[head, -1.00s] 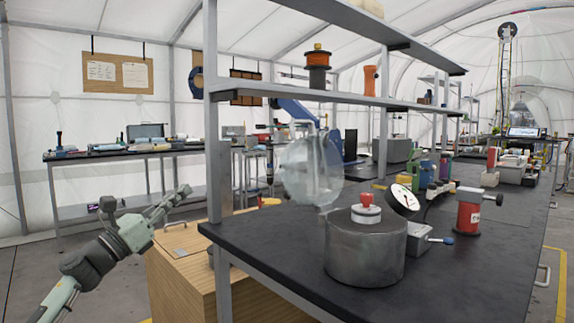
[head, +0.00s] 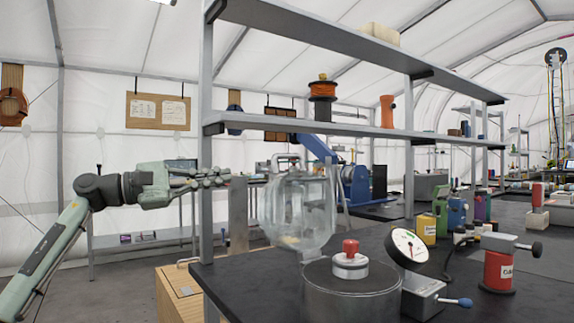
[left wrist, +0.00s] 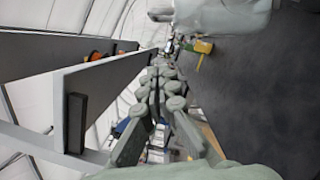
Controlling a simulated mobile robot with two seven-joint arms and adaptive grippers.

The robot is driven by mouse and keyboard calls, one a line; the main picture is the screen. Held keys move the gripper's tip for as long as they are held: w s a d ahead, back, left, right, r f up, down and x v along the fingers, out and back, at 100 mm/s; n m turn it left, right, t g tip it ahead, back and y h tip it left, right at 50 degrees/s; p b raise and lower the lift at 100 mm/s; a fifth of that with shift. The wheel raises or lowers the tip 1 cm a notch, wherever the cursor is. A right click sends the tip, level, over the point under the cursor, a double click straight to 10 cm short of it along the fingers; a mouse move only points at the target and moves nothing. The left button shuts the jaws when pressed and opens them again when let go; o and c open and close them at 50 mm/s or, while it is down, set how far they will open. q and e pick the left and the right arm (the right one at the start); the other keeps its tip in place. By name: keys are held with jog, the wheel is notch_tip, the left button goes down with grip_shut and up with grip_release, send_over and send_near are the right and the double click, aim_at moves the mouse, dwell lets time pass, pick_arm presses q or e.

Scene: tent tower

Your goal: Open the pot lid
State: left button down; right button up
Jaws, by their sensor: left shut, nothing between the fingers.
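The grey metal pot (head: 325,300) stands on the black bench at the lower middle of the head view, its bottom cut off by the frame edge. On its flat top sits a white round piece (head: 350,268) with a red knob (head: 351,247). The top looks closed. My left gripper (head: 228,178) is shut and empty, held roughly level left of the pot and higher in the picture, clear of it. Its closed fingers also show in the left wrist view (left wrist: 162,85). My right gripper is not in view.
A clear glass vessel (head: 300,212) shows between my left gripper and the pot; its support is unclear. A dial gauge (head: 407,248) and a red device (head: 498,270) stand right of the pot. A shelf (head: 330,128) with an upright post (head: 207,190) is close to my left gripper.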

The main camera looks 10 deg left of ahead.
aim_at(291, 173)
pick_arm(q)
jog(key=w+d+r+p, duration=0.3)
jog(key=d, duration=0.7)
jog(key=shift+d, duration=0.4)
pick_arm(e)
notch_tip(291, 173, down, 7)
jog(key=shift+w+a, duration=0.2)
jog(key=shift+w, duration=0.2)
pick_arm(q)
jog(key=shift+s, duration=0.1)
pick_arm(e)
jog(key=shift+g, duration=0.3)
pick_arm(q)
jog(key=s+d+r+m, duration=0.1)
jog(key=s+d+m+b, duration=0.1)
jog(key=s+d+m, duration=0.1)
jog(key=s+d+r+m+b, duration=0.1)
jog(key=shift+s+d+r+g+y, duration=0.3)
jog(key=shift+s+d+r, duration=0.05)
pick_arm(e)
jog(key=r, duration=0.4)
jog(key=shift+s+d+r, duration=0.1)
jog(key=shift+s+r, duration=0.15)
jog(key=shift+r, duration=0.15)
